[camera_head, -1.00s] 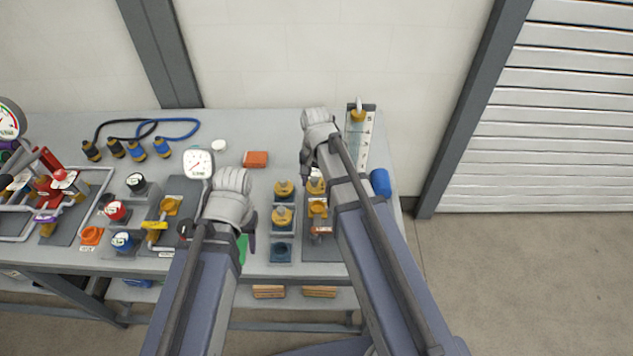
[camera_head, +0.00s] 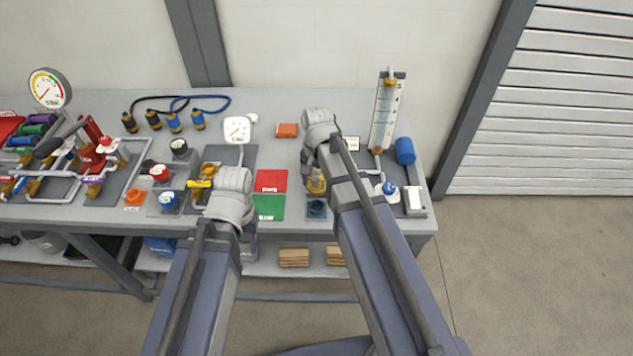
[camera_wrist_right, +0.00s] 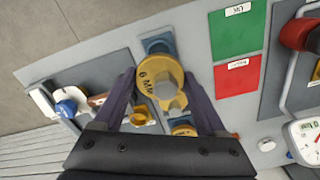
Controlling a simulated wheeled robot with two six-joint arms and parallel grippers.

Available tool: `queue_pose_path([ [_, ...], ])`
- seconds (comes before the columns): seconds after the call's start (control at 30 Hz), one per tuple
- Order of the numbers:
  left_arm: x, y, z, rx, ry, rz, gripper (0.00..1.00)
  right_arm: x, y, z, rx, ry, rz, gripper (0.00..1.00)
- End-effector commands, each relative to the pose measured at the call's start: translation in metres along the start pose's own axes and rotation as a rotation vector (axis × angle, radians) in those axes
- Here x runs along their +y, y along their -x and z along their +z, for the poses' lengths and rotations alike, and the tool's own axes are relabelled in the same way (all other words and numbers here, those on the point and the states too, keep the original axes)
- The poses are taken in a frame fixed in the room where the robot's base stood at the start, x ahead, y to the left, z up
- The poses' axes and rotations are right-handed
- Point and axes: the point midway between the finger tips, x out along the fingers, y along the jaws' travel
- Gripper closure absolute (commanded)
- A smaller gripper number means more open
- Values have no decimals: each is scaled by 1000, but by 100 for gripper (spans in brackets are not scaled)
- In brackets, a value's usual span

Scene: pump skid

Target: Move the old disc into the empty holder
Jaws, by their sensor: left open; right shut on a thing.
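My right gripper (camera_wrist_right: 160,84) is shut on a yellow disc (camera_wrist_right: 164,90) marked "6 MM" with a grey knob, shown in the right wrist view. An empty blue holder (camera_wrist_right: 155,46) lies just beyond the disc there; it also shows in the head view (camera_head: 317,209) near the table's front edge. Another yellow disc (camera_wrist_right: 184,129) is partly hidden below the held one. The held disc overlaps the holder row; its height above it is unclear. In the head view, my right arm hides most of that row. My left gripper (camera_head: 247,240) is open near the front edge, partly hidden by its wrist.
A red card (camera_head: 271,181) and a green card (camera_head: 269,207) lie left of the row. A plate with a blue-handled valve (camera_head: 389,188) and a tall flow tube (camera_head: 385,115) stand to the right. A gauge (camera_head: 237,130) and pipework are further left.

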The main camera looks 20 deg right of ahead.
Motion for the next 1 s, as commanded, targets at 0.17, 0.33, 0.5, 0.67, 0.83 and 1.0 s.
queue_pose_path([
  [0.17,1,-9,0,0,0,0,50,0,-9,0,0,0,0,93],
  [0.33,2,-22,-1,0,1,0,50,0,-23,0,0,0,0,93],
  [0.5,4,-39,-2,0,1,0,50,0,-39,0,0,0,0,93],
  [0.67,5,-54,-3,0,1,0,50,0,-54,0,0,0,0,93],
  [0.83,5,-52,-3,0,1,0,50,0,-52,0,0,0,0,93],
  [1.0,5,-52,-3,0,1,0,50,0,-52,0,0,0,0,93],
])
